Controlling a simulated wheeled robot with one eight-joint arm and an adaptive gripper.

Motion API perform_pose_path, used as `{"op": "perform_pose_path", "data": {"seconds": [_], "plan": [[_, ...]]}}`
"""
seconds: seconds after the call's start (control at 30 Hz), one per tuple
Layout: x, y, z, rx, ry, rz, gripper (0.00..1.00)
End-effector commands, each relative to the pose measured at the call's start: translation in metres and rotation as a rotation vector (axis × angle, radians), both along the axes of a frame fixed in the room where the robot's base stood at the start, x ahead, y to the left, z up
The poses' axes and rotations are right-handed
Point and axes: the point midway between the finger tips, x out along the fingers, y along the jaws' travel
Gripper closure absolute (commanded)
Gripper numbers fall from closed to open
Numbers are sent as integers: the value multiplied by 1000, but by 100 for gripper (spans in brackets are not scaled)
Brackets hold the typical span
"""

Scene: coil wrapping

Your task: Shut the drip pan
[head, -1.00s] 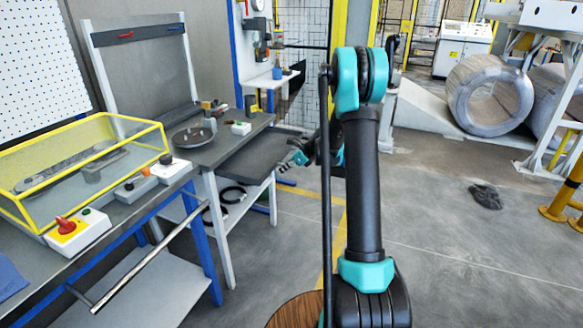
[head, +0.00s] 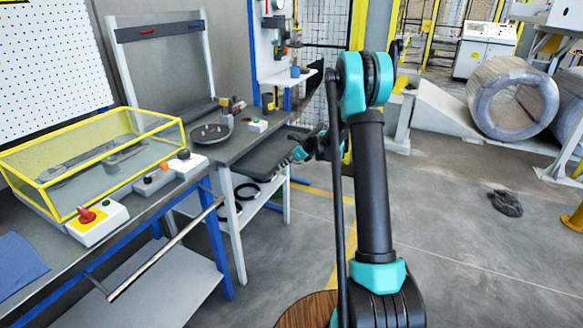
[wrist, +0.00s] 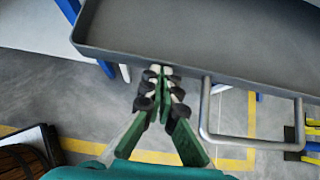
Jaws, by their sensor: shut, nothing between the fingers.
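The drip pan (head: 268,158) is a dark grey shallow tray that sticks out partway from under the top of the far workbench (head: 232,146). In the wrist view the pan (wrist: 215,35) fills the top, with its front wall facing me. A grey bar handle (wrist: 250,143) is on that wall, to the right of my fingers. My gripper (wrist: 160,72) is shut and empty, its fingertips at the front wall left of the handle, seemingly touching it. In the head view my gripper (head: 299,153) is at the pan's outer edge, partly hidden by my arm.
A near bench holds a yellow-framed guard (head: 95,160) and control boxes (head: 97,222). A metal bar (head: 165,250) sticks out from its front. Black cables lie on the shelf below the pan. Large coils (head: 512,97) stand at the right.

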Motion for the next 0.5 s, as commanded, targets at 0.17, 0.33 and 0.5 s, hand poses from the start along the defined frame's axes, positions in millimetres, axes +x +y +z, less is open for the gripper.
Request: {"op": "perform_pose_path", "data": {"seconds": [0.17, 0.33, 0.5], "plan": [[27, 46, 0, 1, -1, 6, 100], [52, 87, 0, 1, -1, 4, 100], [71, 117, 0, 0, 0, 3, 100]]}}
